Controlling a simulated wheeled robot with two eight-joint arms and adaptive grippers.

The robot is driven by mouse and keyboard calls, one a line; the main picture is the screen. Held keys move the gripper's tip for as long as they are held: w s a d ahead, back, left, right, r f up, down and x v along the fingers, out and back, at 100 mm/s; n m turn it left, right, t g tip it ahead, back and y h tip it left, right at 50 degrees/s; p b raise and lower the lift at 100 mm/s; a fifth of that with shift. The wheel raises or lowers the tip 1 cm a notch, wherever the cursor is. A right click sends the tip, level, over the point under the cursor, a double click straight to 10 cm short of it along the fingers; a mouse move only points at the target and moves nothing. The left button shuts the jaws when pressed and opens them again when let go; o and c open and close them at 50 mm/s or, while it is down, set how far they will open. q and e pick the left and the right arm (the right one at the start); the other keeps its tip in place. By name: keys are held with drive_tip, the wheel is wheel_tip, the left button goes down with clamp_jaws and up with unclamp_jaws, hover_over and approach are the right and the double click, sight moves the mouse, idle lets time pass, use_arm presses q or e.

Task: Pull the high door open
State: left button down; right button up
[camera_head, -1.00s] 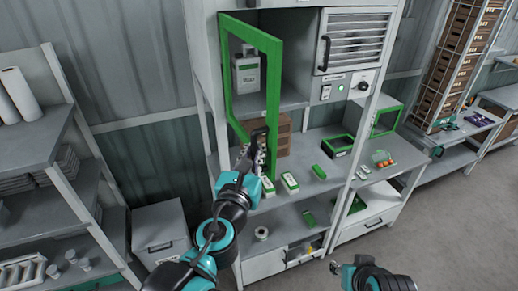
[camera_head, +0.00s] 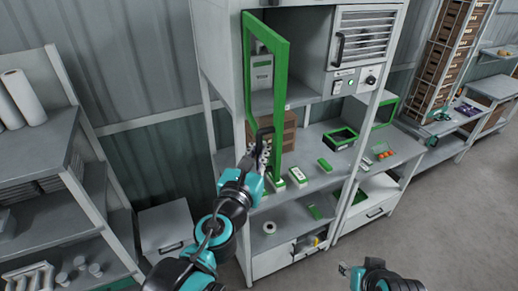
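The high door (camera_head: 281,95) is a green-framed panel with a clear pane on the upper left of the grey cabinet. It stands swung outward, seen at a steep slant. Its black handle (camera_head: 265,133) is low on the frame near the free edge. My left gripper (camera_head: 260,158) is at this handle and appears shut on it; its dark fingers partly merge with the handle. My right gripper (camera_head: 346,269) is low in the picture, away from the door, and its fingers are too small to read.
A white device (camera_head: 262,71) shows through the door's pane. Small green-and-white boxes (camera_head: 297,177) lie on the worktop below. A vented door (camera_head: 362,37) is to the right. A grey shelf unit (camera_head: 40,140) stands left. Open floor (camera_head: 440,220) lies right.

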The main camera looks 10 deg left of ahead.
use_arm(q)
drive_tip(key=c, duration=1.8)
unclamp_jaws()
drive_tip(key=shift+s+f, duration=0.1)
drive_tip(key=shift+c, duration=0.2)
drive_tip(key=shift+s+d, duration=0.1)
drive_tip(key=shift+s, duration=0.1)
drive_tip(key=shift+s, duration=0.25)
drive_tip(key=s+a, duration=0.1)
drive_tip(key=s, duration=0.6)
